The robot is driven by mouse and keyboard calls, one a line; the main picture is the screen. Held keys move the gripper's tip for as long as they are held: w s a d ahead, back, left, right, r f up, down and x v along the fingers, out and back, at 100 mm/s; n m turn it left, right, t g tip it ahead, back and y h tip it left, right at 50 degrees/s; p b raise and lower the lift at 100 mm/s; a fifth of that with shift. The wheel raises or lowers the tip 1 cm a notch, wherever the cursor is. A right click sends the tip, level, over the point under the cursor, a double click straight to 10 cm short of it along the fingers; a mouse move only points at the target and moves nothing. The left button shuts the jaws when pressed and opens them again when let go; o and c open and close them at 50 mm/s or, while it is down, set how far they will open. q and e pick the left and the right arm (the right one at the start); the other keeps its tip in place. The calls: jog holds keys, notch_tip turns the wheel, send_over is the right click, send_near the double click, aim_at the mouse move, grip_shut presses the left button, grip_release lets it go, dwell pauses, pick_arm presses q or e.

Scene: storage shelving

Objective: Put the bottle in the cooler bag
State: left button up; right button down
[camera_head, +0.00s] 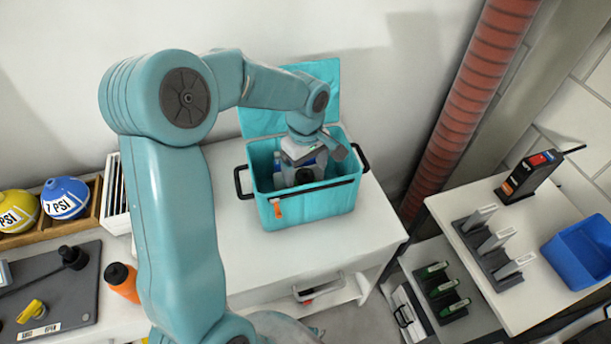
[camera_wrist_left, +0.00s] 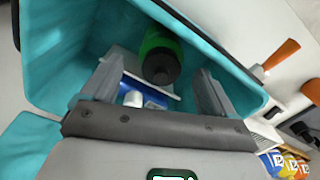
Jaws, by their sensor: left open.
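The turquoise cooler bag (camera_head: 318,203) stands open on the white table, its lid raised at the back. My left gripper (camera_head: 304,170) is down inside its opening. In the left wrist view my left gripper (camera_wrist_left: 158,74) is open, its fingers apart. A green bottle with a dark cap (camera_wrist_left: 160,58) is inside the bag, seen between and beyond the fingertips; I cannot tell whether they touch it. A white-capped item (camera_wrist_left: 133,99) and a blue item lie beside it. The bottle's lower part is hidden. My right gripper is not in view.
An orange bottle with a black cap (camera_head: 123,283) stands left of my arm. A side shelf holds a blue bin (camera_head: 580,252) and a grey rack. A red pipe (camera_head: 470,105) rises behind. The table right of the bag is clear.

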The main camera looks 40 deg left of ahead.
pick_arm(q)
notch_tip(320, 180, up, 8)
jog(key=shift+s+f, duration=0.1)
dwell(0.7)
